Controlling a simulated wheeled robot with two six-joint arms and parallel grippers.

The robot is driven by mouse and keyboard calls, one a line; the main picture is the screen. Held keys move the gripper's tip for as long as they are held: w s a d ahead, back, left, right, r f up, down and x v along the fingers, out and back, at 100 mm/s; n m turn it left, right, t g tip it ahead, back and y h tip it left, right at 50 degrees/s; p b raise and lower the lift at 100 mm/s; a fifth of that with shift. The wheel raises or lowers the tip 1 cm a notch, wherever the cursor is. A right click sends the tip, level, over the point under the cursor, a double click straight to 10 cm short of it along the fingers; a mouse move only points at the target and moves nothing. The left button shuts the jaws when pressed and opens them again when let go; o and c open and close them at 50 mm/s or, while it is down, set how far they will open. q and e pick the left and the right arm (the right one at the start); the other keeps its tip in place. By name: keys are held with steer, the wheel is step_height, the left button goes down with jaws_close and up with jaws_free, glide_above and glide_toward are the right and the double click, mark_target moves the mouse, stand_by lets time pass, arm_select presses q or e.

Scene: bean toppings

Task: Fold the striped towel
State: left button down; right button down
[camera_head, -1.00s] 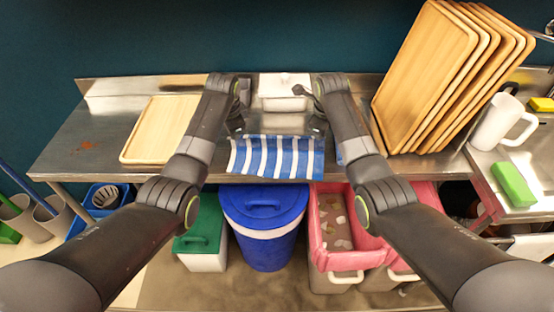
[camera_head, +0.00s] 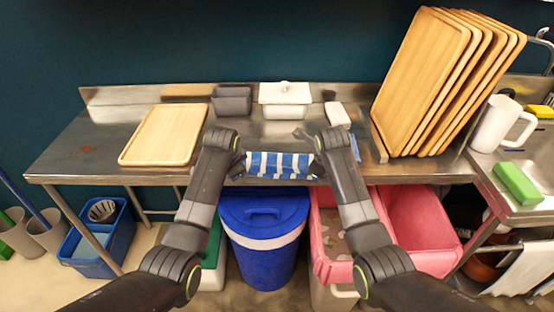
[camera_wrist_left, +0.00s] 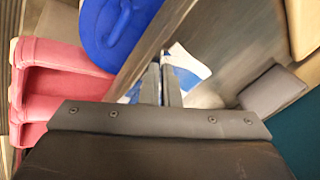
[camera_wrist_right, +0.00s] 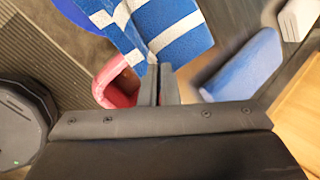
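The blue and white striped towel (camera_head: 278,165) is stretched between my two grippers at the table's front edge and looks like a narrow band. My left gripper (camera_head: 242,163) is shut at the towel's left end; towel parts (camera_wrist_left: 188,60) show beyond its fingers in the left wrist view. My right gripper (camera_head: 311,160) is shut at the towel's right end. In the right wrist view the towel (camera_wrist_right: 165,30) reaches the closed fingertips (camera_wrist_right: 158,68). The fingers hide the gripped edges, and I cannot tell how the layers lie.
The steel table (camera_head: 110,140) holds a wooden tray (camera_head: 165,135), a grey container (camera_head: 232,101), a lidded white container (camera_head: 285,100) and a white block (camera_head: 338,115). Several wooden trays (camera_head: 425,80) stand at right. A blue bin (camera_head: 262,240) and pink bin (camera_head: 425,225) stand below the front edge.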

arm_select(q)
steer(key=shift+a, duration=0.1)
arm_select(e)
steer(key=shift+d, duration=0.1)
arm_select(q)
steer(key=c, duration=1.3)
jaws_free()
arm_select(e)
steer(key=c, duration=1.3)
jaws_free()
arm_select(q)
steer(key=shift+r, duration=0.1)
arm_select(e)
steer(key=shift+r, duration=0.1)
arm_select(q)
steer(key=v, duration=0.7)
steer(key=s+v, duration=0.1)
steer(key=v, duration=0.2)
steer(key=shift+s, duration=0.15)
arm_select(e)
steer(key=v, duration=0.7)
steer(key=s+v, duration=0.1)
steer(key=v, duration=0.2)
steer(key=shift+s, duration=0.15)
